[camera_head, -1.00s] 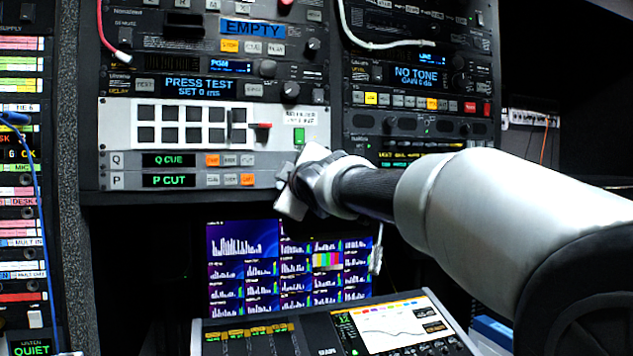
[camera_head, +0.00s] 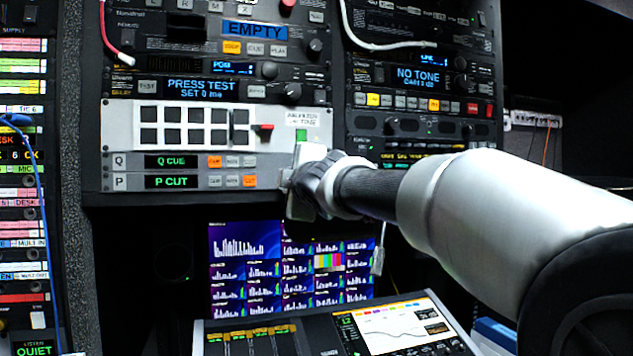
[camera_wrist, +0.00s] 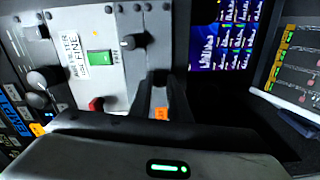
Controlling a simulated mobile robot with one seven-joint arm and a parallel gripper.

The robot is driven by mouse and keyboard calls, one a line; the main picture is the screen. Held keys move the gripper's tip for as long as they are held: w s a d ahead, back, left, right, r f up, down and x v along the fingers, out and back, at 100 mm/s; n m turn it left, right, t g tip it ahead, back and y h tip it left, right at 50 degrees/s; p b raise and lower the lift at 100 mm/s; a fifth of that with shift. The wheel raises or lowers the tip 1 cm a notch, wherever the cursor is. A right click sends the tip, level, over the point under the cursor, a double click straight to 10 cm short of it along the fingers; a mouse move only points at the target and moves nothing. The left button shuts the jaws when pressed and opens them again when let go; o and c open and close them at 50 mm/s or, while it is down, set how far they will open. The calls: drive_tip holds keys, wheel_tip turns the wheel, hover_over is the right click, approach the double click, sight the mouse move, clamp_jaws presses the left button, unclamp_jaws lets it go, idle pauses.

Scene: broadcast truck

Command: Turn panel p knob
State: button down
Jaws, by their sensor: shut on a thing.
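Panel P (camera_head: 199,187) is the lowest grey strip in the rack in the head view. My gripper (camera_head: 288,180) is at the strip's right end, shut on the panel P knob. The knob is hidden by the fingers in both views. In the wrist view my dark fingers (camera_wrist: 162,80) reach the strip beside an orange button (camera_wrist: 161,113).
Panel Q (camera_head: 137,161) lies directly above panel P and reads "Q CUE". In the wrist view a dark knob (camera_wrist: 131,41) sits close beside my fingers. A red lever (camera_head: 262,127) and green button (camera_head: 300,135) are above. Monitors (camera_head: 243,270) and a console (camera_head: 300,335) are below.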

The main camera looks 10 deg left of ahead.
drive_tip(key=shift+r, duration=0.2)
drive_tip(key=c, duration=1.7)
unclamp_jaws()
drive_tip(key=shift+f, duration=0.1)
drive_tip(key=shift+o, duration=0.2)
drive_tip(key=p+v, duration=0.1)
drive_tip(key=v, duration=1.6)
drive_tip(key=shift+p, duration=0.3)
drive_tip(key=shift+s+d, duration=0.1)
drive_tip(key=shift+s, duration=0.05)
